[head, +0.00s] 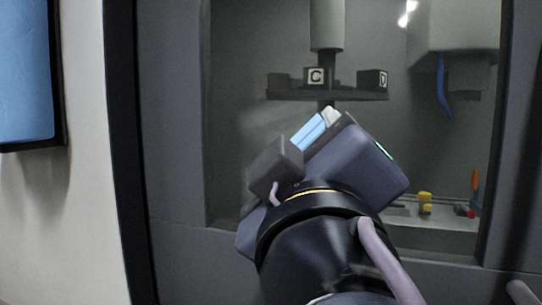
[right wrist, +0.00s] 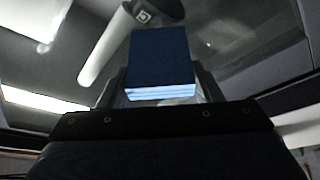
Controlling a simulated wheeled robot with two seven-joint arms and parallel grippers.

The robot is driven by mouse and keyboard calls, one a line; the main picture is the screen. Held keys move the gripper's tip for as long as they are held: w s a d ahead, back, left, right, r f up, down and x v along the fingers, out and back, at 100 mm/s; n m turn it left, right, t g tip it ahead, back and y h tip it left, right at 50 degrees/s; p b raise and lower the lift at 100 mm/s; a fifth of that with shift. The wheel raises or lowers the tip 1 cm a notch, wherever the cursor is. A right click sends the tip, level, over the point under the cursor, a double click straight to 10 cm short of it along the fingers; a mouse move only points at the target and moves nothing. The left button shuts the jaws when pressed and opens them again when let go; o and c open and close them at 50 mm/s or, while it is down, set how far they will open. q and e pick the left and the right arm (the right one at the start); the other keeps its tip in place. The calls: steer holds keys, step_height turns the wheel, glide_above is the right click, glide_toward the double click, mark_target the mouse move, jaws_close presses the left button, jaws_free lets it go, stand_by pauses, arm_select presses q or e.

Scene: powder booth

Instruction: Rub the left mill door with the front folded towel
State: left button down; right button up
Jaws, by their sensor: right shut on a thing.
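The grey mill door (head: 172,165) with a large window fills the middle of the head view. My right gripper (head: 318,130) is in front of the window, its jaws pointing at the pane. It is shut on a folded towel (head: 308,132), whose light blue edge shows between the fingers. In the right wrist view the towel (right wrist: 160,60) shows a dark blue face and pale layered folds between the fingers. I cannot tell whether the towel touches the pane. My left gripper is not in view.
Small yellow pieces (head: 425,203) lie low at the right. A blue screen (head: 25,75) is on the far left.

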steer(key=shift+s+d, duration=0.2)
steer(key=shift+d, duration=0.5)
steer(key=shift+r+p, duration=0.45)
steer(key=shift+r, duration=0.3)
steer(key=shift+w+a+f+p, duration=0.15)
steer(key=shift+w+a, duration=0.15)
steer(key=shift+a, duration=0.6)
steer(key=shift+w+a+r+p, duration=0.15)
steer(key=shift+w+a, duration=0.1)
steer(key=shift+a, duration=0.6)
steer(key=w+a+p, duration=0.3)
steer(key=a, duration=0.7)
steer(key=shift+w, duration=0.4)
steer(key=shift+s+a+f, duration=0.1)
steer(key=shift+s+a+p, duration=0.1)
steer(key=shift+s+a, duration=0.25)
steer(key=shift+s, duration=0.55)
steer(key=shift+s+a+p, duration=0.1)
steer(key=shift+s+a, duration=0.2)
steer(key=shift+s, duration=0.6)
steer(key=shift+s+a+p, duration=0.1)
steer(key=shift+s+a, duration=0.25)
steer(key=shift+s, duration=0.55)
